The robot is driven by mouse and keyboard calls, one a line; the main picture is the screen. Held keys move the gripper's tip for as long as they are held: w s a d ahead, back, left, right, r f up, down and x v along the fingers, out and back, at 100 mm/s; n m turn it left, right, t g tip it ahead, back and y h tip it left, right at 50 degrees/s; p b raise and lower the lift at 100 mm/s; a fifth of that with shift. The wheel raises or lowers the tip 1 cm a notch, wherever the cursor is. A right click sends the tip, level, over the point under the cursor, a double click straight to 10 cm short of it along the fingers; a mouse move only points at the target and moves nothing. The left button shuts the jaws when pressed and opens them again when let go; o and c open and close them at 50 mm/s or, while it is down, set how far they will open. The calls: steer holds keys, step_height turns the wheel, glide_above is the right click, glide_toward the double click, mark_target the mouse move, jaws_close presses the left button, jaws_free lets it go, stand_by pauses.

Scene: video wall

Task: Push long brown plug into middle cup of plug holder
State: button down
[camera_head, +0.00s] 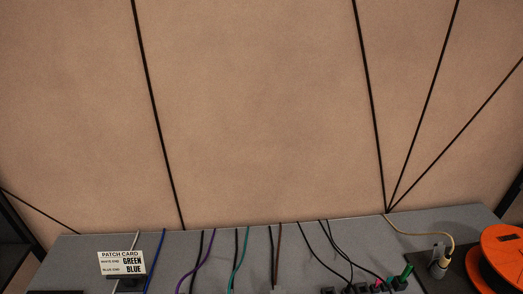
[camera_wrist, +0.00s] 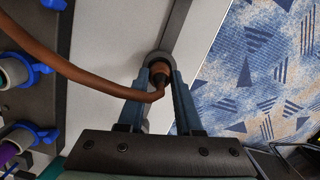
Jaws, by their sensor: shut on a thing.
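In the wrist view my gripper (camera_wrist: 161,75) is shut on the brown plug (camera_wrist: 162,74), one blue-grey finger on each side. The brown cable (camera_wrist: 85,77) leaves the plug and arcs to the upper left. Whether this ring is the holder's middle cup is not clear. My gripper is out of the head view, where a brown cable (camera_head: 278,250) hangs over the grey desk.
A dark panel with blue clips (camera_wrist: 38,68) and cable ends lies at the left of the wrist view. Blue patterned carpet (camera_wrist: 262,70) lies below at right. The head view shows a patch card (camera_head: 121,264), several cables, a grey desk (camera_head: 335,232) and an orange reel (camera_head: 505,250).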

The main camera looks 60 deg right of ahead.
steer(key=c, duration=0.5)
jaws_free()
steer(key=shift+r, duration=0.1)
step_height(320, 180, up, 13)
steer(key=w+a, duration=0.1)
steer(key=shift+a, duration=0.3)
steer(key=shift+w+f, duration=0.1)
steer(key=shift+f, duration=0.1)
